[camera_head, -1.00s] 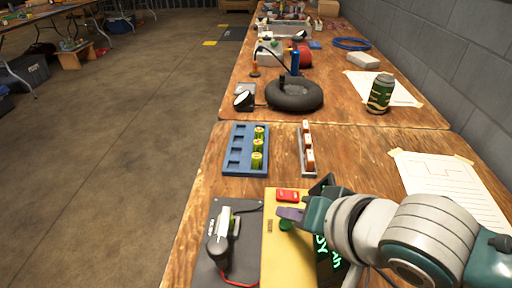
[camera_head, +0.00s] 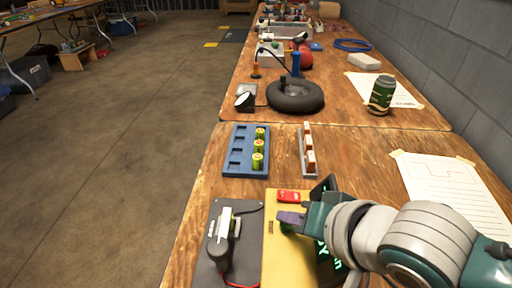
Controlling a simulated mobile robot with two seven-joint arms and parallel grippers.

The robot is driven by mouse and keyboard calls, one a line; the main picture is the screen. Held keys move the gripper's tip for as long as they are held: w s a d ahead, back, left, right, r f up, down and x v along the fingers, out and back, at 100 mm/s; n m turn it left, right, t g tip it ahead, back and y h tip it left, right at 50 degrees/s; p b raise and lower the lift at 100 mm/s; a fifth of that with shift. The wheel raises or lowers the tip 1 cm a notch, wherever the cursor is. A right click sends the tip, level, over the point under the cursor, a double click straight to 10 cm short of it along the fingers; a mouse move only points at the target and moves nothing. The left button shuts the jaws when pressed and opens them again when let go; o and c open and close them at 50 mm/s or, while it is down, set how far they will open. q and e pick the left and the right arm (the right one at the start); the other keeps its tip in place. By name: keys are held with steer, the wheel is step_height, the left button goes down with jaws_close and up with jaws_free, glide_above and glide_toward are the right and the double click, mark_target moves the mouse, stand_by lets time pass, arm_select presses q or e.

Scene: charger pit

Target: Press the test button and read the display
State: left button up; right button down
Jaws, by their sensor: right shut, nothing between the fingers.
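A yellow tester (camera_head: 275,256) lies on the near workbench. It has a red block (camera_head: 289,196) at its far end and a green button (camera_head: 287,228), mostly hidden under my right gripper. My right gripper (camera_head: 290,217) is shut and empty, with its purple-grey fingertips right over the button. I cannot tell whether they touch or press it. A dark tilted display (camera_head: 325,252) with green characters stands at the tester's right side. My right arm hides most of it; only a "Y" and part of an "h" show. My left gripper is out of view.
A dark plate (camera_head: 228,215) with a holder and a red wire lies left of the tester. Beyond are a blue tray (camera_head: 235,167) with green cells and a rack (camera_head: 307,160) of orange-white pieces. A paper sheet (camera_head: 450,185) lies right, near the wall.

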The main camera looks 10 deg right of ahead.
mark_target(289, 234)
steer(key=shift+f, duration=0.45)
stand_by(0.4)
steer(key=shift+r, duration=0.15)
steer(key=shift+r+p, duration=0.75)
steer(key=shift+p, duration=0.05)
steer(key=shift+r, duration=0.1)
step_height(289, 234, up, 5)
steer(key=p, duration=0.5)
